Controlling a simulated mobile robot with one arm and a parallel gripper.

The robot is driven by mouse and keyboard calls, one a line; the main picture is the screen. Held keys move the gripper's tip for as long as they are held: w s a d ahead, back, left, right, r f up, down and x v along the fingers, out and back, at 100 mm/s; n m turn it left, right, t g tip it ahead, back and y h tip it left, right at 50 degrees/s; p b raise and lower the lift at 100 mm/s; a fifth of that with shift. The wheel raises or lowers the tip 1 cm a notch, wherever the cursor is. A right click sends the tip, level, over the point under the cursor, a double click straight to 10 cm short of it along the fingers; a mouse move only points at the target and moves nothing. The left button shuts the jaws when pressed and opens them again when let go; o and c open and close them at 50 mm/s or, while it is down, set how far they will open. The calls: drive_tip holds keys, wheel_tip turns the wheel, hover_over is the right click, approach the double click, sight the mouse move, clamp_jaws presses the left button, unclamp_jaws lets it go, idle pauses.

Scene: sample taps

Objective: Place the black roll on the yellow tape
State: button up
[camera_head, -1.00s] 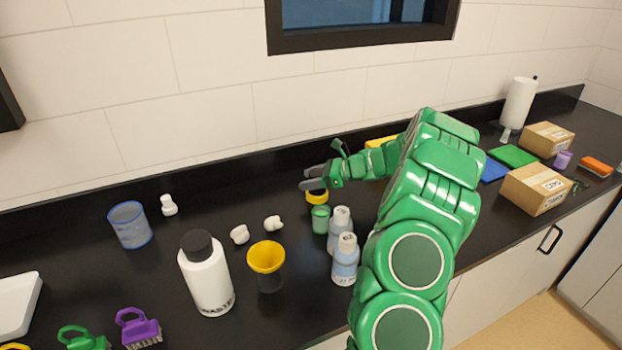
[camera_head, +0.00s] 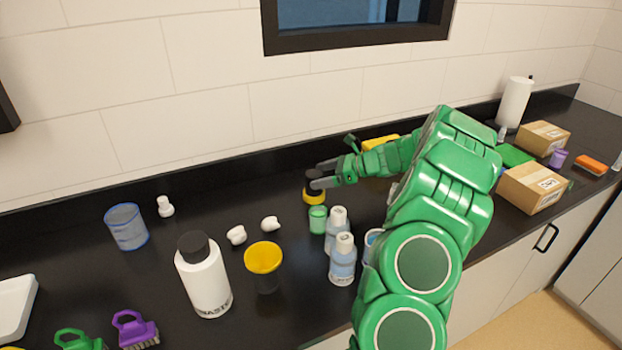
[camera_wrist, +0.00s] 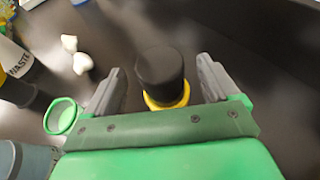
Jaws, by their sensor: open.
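The black roll (camera_wrist: 160,72) sits on top of the yellow tape (camera_wrist: 173,101) in the wrist view, roughly centred on it. The yellow tape (camera_head: 314,197) lies on the black counter near the back, and the black roll (camera_head: 312,180) shows above it in the head view, partly hidden by a finger. My gripper (camera_wrist: 160,82) is open, with one grey finger on each side of the roll. Gaps show between both fingers and the roll in the wrist view. My gripper (camera_head: 318,178) also shows in the head view.
A green cup (camera_head: 317,220) stands just in front of the tape, with labelled bottles (camera_head: 342,258) nearer. The counter left of the tape is mostly clear.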

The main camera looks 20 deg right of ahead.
drive_tip(key=v, duration=0.7)
drive_tip(key=s+a+r+n+g, duration=0.2)
drive_tip(key=a+r+n, duration=0.1)
drive_tip(key=a, duration=0.5)
drive_tip(key=s+a+r+n+g, duration=0.2)
drive_tip(key=a+r+n, duration=0.1)
drive_tip(key=a, duration=0.5)
drive_tip(key=s+a+r+n+g+h, duration=0.2)
drive_tip(key=s+a+r+n+g, duration=0.15)
drive_tip(key=s+a+n, duration=0.6)
drive_tip(key=s+a+n+g+h, duration=0.15)
drive_tip(key=s+a, duration=0.25)
drive_tip(key=s, duration=0.4)
drive_tip(key=s+a+n+g+h, duration=0.1)
drive_tip(key=s+a+n+h, duration=0.2)
drive_tip(key=s, duration=0.6)
drive_tip(key=s+d+f+n+h, duration=0.1)
drive_tip(key=s+d+n+h, duration=0.2)
drive_tip(key=s, duration=1.1)
drive_tip(key=shift+f+n+h, duration=0.35)
drive_tip(key=shift+n+h, duration=0.4)
drive_tip(key=shift+n, duration=0.35)
